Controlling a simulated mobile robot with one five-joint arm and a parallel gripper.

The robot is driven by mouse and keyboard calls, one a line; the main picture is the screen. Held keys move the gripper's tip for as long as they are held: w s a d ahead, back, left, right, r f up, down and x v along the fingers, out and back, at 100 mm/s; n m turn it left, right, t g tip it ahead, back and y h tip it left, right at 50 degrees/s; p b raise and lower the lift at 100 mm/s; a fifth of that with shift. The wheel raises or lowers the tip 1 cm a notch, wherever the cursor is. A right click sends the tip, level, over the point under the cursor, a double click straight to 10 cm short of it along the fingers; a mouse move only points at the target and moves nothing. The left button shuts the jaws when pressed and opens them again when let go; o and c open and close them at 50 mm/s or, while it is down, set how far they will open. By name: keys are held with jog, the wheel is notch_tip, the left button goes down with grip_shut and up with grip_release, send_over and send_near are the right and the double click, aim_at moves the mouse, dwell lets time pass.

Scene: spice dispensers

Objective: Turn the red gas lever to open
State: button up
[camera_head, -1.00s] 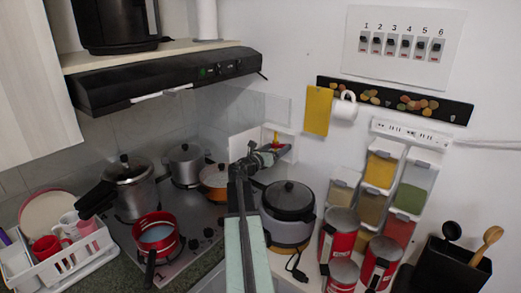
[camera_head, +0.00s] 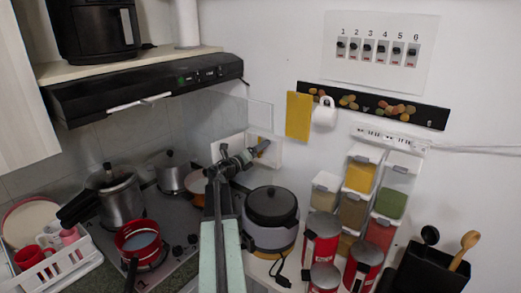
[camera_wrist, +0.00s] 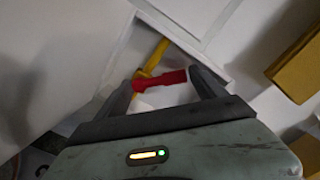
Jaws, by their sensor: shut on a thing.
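The red gas lever (camera_wrist: 160,80) shows in the wrist view as a short red bar on a yellow pipe (camera_wrist: 155,55) in a white wall recess. It lies crosswise between the two fingers of my gripper (camera_wrist: 162,80), its right end against the right finger. My gripper is shut on it. In the head view my gripper (camera_head: 258,150) reaches into the white recess (camera_head: 273,155) low on the wall. The lever is hidden behind the gripper there.
A black-lidded cooker (camera_head: 271,205) stands close right of my arm. Pots, including a red saucepan (camera_head: 140,245), stand on the hob at left. A range hood (camera_head: 150,90) hangs above. Spice dispensers (camera_head: 362,175) and red canisters (camera_head: 320,240) are at right.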

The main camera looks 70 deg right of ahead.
jog(key=shift+s+f, duration=0.1)
jog(key=shift+s, duration=0.05)
jog(key=o, duration=1.8)
jog(key=shift+s, duration=0.1)
jog(key=shift+c, duration=0.2)
